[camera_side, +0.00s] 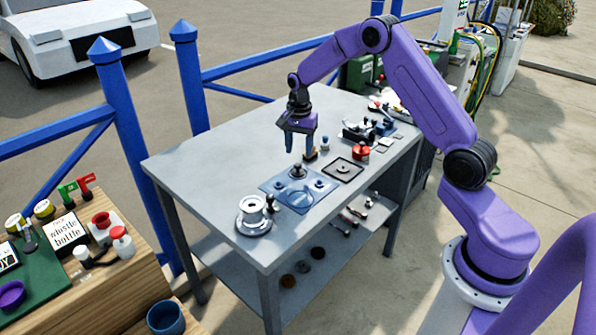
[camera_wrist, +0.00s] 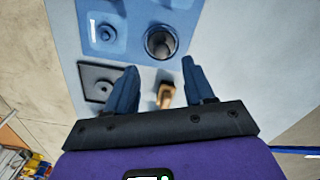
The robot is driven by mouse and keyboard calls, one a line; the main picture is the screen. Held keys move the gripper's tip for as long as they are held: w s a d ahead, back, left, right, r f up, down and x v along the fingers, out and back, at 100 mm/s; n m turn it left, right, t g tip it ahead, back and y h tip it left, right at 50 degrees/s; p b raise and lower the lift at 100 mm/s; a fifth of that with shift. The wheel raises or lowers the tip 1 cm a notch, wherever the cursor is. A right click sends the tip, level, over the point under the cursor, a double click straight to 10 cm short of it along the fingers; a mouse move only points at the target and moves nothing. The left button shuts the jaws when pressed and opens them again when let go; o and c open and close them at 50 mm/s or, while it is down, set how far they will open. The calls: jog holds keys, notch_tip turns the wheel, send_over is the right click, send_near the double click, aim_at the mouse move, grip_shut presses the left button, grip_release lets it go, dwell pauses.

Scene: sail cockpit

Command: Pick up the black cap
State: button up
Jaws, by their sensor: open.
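A black, round, knob-like piece (camera_side: 298,170), which looks like the black cap, stands on a blue panel (camera_side: 273,182) on the grey table. In the wrist view a dark round top (camera_wrist: 160,43) shows on the blue panel, just beyond the fingertips; it appears to be the same piece. My gripper (camera_side: 299,146) is above the table, pointing down, with its blue fingers apart and nothing held. In the wrist view the gripper (camera_wrist: 159,67) has a small brass-coloured piece (camera_wrist: 166,95) between and below its fingers; I cannot tell its exact height gap.
A square black plate (camera_side: 343,169) lies right of the panel, with a red round part (camera_side: 361,152) beyond it. A silver winch-like drum (camera_side: 252,212) stands near the front corner. Several small parts crowd the far right end. The table's left side (camera_side: 205,160) is clear.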

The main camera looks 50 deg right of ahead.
aim_at(298, 165)
jog(key=shift+w+a+f, duration=0.1)
jog(key=shift+a+f, duration=0.05)
jog(key=shift+f, duration=2.45)
grip_shut()
